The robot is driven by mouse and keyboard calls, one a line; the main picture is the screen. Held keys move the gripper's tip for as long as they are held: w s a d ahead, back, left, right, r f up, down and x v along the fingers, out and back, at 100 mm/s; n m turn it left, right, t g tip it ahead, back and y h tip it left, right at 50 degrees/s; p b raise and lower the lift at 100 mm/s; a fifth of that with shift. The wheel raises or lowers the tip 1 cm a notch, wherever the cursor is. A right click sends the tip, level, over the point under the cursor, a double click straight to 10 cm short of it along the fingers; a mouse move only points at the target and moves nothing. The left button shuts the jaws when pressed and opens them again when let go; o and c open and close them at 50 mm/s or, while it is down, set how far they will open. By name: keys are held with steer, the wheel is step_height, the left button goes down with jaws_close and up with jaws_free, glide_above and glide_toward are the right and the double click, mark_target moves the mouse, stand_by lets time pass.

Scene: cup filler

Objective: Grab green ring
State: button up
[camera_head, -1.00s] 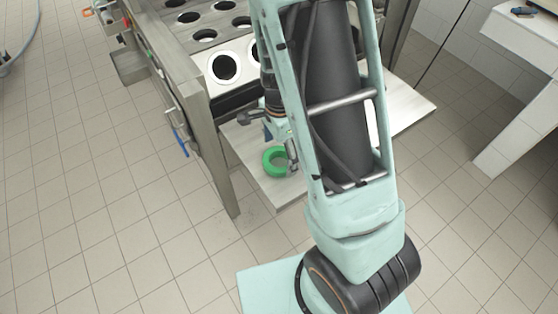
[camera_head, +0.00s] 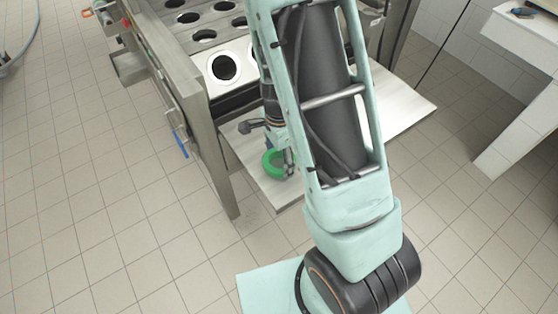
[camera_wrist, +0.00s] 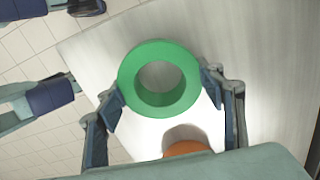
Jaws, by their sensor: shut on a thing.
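The green ring (camera_head: 268,167) lies flat on the pale board (camera_head: 404,110) under the machine, near its front edge. It shows whole in the wrist view (camera_wrist: 160,51), with the board visible through its hole. My gripper (camera_wrist: 162,96) has one fingertip at the ring's left side and one at its right, closed on its outer wall. In the head view my gripper (camera_head: 278,163) points down at the ring, and my arm hides part of it.
An orange round thing (camera_wrist: 187,148) sits near the ring, partly hidden by my gripper body. The steel machine frame (camera_head: 205,140) with a blue handle (camera_head: 181,146) stands left of the board. A cup plate with holes (camera_head: 203,37) is above. Open tiled floor lies in front.

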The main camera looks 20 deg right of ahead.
steer(key=shift+r, duration=0.5)
step_height(320, 180, up, 2)
steer(key=shift+r+p, duration=0.25)
steer(key=shift+p, duration=0.25)
steer(key=s+a+r+b, duration=0.1)
steer(key=s+a+r, duration=0.1)
steer(key=s+r, duration=0.2)
steer(key=s+a+r+b, duration=0.2)
steer(key=s+r, duration=0.3)
steer(key=s, duration=0.4)
steer(key=shift+a+r, duration=0.25)
steer(key=shift+a, duration=0.15)
